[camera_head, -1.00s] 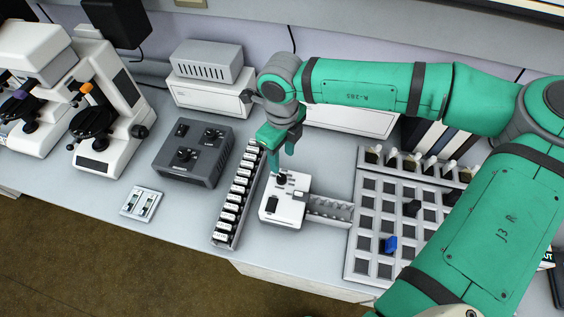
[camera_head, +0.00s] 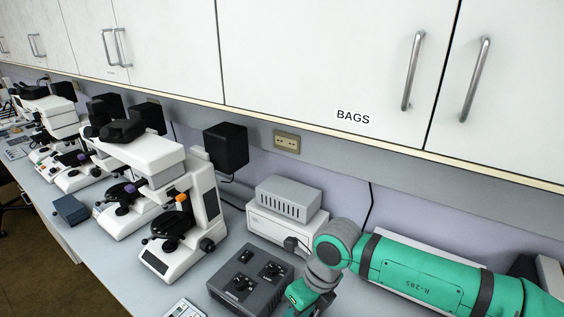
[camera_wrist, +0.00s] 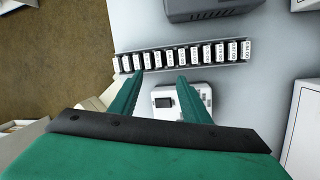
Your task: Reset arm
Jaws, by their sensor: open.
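My green arm reaches in from the right in the head view, and its wrist end (camera_head: 312,292) is at the bottom edge, beside the dark control box; the fingertips are cut off there. In the wrist view my gripper (camera_wrist: 160,76) is open, its two green fingers apart with nothing between them. Beyond the fingertips lies a long rack of labelled white slots (camera_wrist: 182,54). A small white device with a dark window (camera_wrist: 164,102) shows between and below the fingers, partly hidden by the right finger.
White microscopes (camera_head: 178,240) stand left along the bench. A dark control box with knobs (camera_head: 250,281) and a grey box on a white unit (camera_head: 288,197) are near my arm. Cabinets marked BAGS (camera_head: 353,116) hang above. Brown floor (camera_wrist: 50,50) shows left.

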